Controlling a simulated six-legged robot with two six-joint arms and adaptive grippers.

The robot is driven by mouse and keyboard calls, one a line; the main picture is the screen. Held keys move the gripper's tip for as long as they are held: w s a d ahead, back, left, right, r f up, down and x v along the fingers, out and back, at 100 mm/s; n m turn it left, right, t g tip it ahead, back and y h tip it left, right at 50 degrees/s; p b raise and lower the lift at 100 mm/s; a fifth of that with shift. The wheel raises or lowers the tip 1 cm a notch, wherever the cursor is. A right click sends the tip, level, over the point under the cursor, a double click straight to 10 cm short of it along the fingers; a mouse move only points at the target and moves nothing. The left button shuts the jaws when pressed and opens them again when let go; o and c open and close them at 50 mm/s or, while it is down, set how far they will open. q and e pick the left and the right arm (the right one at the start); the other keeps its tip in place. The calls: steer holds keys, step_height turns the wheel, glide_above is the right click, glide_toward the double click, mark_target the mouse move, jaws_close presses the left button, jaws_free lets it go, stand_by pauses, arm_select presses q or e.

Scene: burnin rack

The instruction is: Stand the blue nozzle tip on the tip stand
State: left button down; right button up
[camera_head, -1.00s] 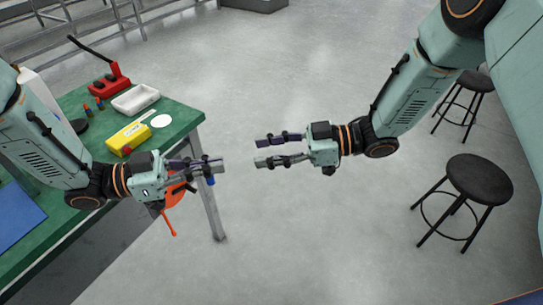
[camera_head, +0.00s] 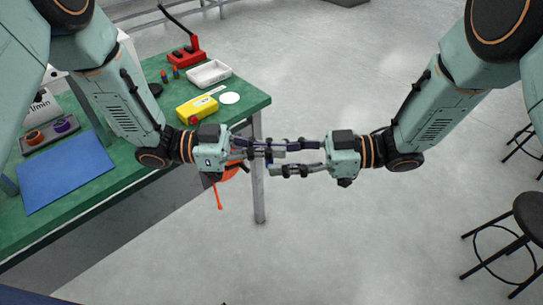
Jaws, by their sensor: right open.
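My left gripper (camera_head: 276,150) reaches in from the left, past the table edge. It appears shut on a small blue piece (camera_head: 268,157), probably the blue nozzle tip, mostly hidden by the fingers. My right gripper (camera_head: 280,158) comes from the right with its fingers open and overlaps the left fingertips in the picture. I cannot tell whether it touches the blue piece. I cannot identify the tip stand for certain; a grey holder (camera_head: 67,140) with an orange ring (camera_head: 34,137) and a purple ring (camera_head: 62,127) lies at the table's left.
An orange object (camera_head: 219,190) shows below my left gripper. Black stools (camera_head: 530,212) stand at the right.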

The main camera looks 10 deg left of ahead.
steer(key=shift+s+a+f, duration=0.1)
steer(key=shift+a+f, duration=0.05)
steer(key=shift+a, duration=0.55)
steer(key=shift+a+f, duration=0.1)
steer(key=shift+a, duration=0.6)
jaws_close()
arm_select(q)
steer(key=c, duration=1.4)
jaws_free()
steer(key=shift+c, duration=0.2)
